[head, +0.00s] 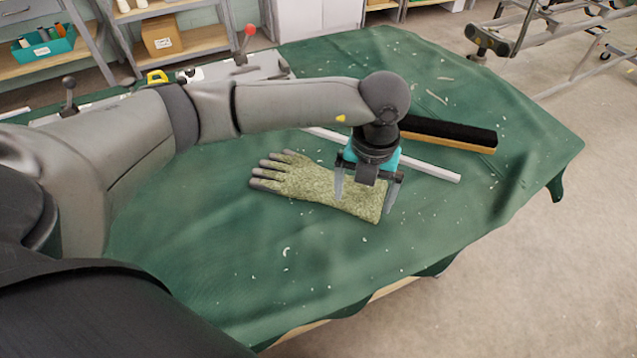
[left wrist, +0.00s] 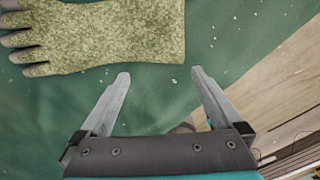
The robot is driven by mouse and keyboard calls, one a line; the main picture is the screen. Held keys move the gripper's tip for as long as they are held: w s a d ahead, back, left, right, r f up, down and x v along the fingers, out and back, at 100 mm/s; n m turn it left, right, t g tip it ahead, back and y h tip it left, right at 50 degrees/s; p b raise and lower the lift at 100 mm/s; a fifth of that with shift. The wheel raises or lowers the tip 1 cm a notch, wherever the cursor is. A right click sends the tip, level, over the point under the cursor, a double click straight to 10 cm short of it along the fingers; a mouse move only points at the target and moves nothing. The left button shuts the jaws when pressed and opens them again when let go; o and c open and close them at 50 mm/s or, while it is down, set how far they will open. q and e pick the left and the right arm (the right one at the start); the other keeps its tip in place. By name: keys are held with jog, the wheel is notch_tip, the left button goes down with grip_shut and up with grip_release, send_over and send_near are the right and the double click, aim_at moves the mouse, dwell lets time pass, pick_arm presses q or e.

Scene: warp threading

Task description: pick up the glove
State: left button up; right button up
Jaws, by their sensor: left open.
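The glove (head: 317,184) is speckled yellow-green with grey fingertips. It lies flat on the green cloth, fingers to the left and cuff to the right. My left gripper (head: 364,205) is open above the cuff end, its fingers pointing down on either side of the cuff in the head view. In the left wrist view the glove (left wrist: 110,36) lies ahead of the fingertips, and the space between the fingers of the left gripper (left wrist: 160,78) shows only green cloth. The gripper is empty. My right gripper is not in view.
A black brush with a wooden edge (head: 450,132) and a pale bar (head: 420,168) lie just behind the gripper. The green cloth (head: 230,270) is mostly clear in front, with small scattered scraps. A lever with a red knob (head: 248,32) stands at the back.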

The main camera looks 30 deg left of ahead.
aim_at(360, 215)
pick_arm(q)
jog(key=shift+f, duration=0.3)
jog(key=f, duration=0.2)
jog(key=f+b, duration=0.1)
jog(key=f, duration=0.1)
jog(key=shift+s+d+f, duration=0.15)
jog(key=shift+s+f, duration=0.05)
jog(key=shift+f, duration=0.15)
jog(key=shift+r, duration=0.1)
jog(key=c, duration=1)
jog(key=shift+r, duration=0.1)
